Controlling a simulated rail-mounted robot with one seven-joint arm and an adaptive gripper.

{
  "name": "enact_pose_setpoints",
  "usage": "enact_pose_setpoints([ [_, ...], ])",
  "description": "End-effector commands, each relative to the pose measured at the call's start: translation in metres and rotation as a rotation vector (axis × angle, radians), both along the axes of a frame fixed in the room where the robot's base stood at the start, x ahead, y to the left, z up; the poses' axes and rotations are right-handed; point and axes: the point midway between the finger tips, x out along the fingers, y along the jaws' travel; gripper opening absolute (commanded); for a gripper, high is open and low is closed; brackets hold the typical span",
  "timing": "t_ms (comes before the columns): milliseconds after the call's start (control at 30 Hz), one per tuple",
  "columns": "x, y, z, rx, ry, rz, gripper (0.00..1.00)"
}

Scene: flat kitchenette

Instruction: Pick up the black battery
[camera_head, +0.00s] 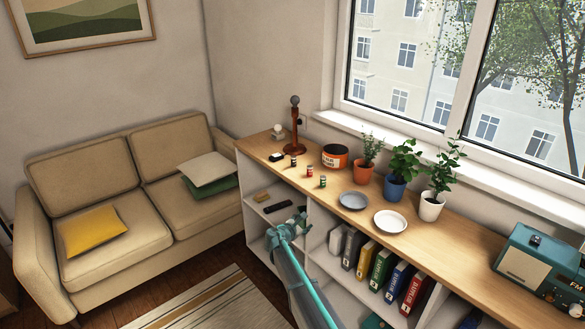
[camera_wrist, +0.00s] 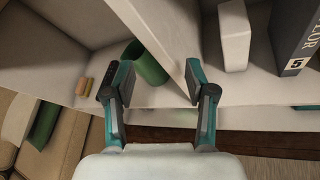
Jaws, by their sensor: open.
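Several small battery-like cylinders stand on the wooden top of the shelf unit. The darkest, which looks like the black battery (camera_head: 293,161), is near the left end, in front of the brown post. A red one (camera_head: 309,171) and a green one (camera_head: 322,182) stand to its right. My gripper (camera_head: 288,228) is lower, at the front of the open shelves, below and apart from the batteries. In the wrist view my gripper (camera_wrist: 157,82) has its fingers wide apart with nothing held between them. No battery can be made out in the wrist view.
The shelf top (camera_head: 420,240) also holds an orange-black tin (camera_head: 335,156), potted plants (camera_head: 397,175), two plates (camera_head: 391,221) and a radio (camera_head: 541,266). A green cup (camera_wrist: 148,64) and a vertical divider (camera_wrist: 160,30) are near my fingers. A sofa (camera_head: 110,260) stands left.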

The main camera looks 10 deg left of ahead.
Motion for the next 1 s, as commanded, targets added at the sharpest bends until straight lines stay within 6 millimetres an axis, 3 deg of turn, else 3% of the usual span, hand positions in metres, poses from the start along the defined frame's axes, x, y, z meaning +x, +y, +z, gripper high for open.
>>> enact_pose_setpoints([
  [33,0.028,0.038,0.033,-0.069,-0.038,0.069,0.56],
  [100,0.049,0.076,0.074,-0.166,-0.083,0.148,0.56],
  [200,0.071,0.119,0.127,-0.298,-0.136,0.228,0.56],
  [267,0.083,0.129,0.157,-0.381,-0.159,0.247,0.56],
  [333,0.094,0.121,0.180,-0.468,-0.166,0.239,0.56],
  [500,0.106,0.108,0.197,-0.552,-0.164,0.221,0.56],
  [833,0.147,0.096,0.197,-0.552,-0.164,0.219,0.56],
  [1000,0.157,0.091,0.196,-0.550,-0.164,0.219,0.56],
])
